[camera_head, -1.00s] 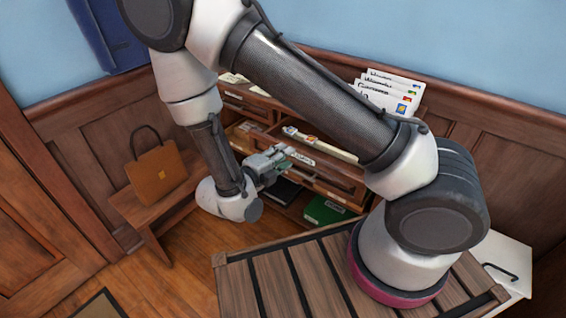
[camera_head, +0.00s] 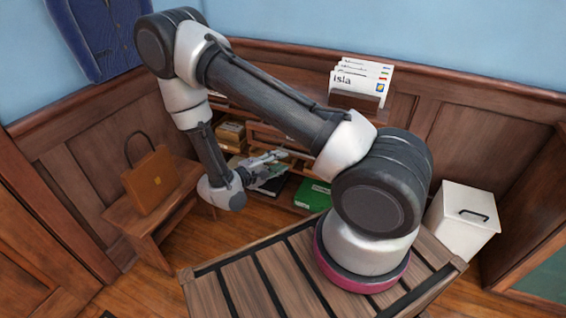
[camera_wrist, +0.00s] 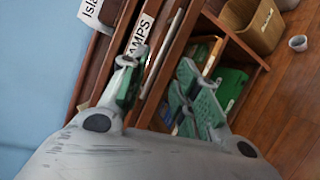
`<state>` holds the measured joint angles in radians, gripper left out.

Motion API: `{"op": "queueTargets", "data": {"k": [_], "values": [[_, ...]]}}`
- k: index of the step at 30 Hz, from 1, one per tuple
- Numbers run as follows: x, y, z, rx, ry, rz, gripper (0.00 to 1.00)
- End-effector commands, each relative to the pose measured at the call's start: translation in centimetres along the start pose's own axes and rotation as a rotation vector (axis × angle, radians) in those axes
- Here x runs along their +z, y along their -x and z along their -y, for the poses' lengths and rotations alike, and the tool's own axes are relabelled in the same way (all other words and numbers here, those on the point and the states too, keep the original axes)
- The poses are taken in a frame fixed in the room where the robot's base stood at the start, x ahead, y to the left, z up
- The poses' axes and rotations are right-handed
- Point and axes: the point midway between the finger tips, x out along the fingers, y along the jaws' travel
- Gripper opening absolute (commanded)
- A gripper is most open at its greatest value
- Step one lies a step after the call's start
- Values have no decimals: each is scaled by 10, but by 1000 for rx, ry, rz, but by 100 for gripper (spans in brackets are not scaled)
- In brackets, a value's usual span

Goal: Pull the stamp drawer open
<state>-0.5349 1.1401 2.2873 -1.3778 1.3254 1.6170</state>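The stamp drawer (camera_wrist: 138,36) shows in the wrist view as a brown wooden front with a white label, of which "AMPS" is readable. A thin pale bar, seemingly its handle (camera_wrist: 166,50), runs along it. My gripper (camera_wrist: 162,82) is open in the wrist view, its green-padded fingers apart with the bar's lower end lying between them in the picture. I cannot tell whether they touch it. In the head view my gripper (camera_head: 278,163) is at the front of the wooden bookcase (camera_head: 266,134); my arm hides much of the drawer fronts.
A green box (camera_head: 313,194) sits on the low shelf. A letter rack (camera_head: 360,82) stands on top. A brown bag (camera_head: 152,181) rests on a bench at left, and a white bin (camera_head: 464,218) stands at right. The wrist view shows a small cup (camera_wrist: 298,43) on the floor.

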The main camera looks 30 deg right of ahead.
Motion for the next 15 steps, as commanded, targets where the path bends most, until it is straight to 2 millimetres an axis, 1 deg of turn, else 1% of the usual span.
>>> {"op": "queueTargets", "data": {"k": [1,3,5,8,15], "values": [[1,-4,1,-1,-60,9,31],[1,-7,3,-2,-127,15,31],[2,-10,3,-2,-157,19,31],[2,-21,3,-2,-170,23,31],[4,-61,4,-3,-168,24,31]]}}
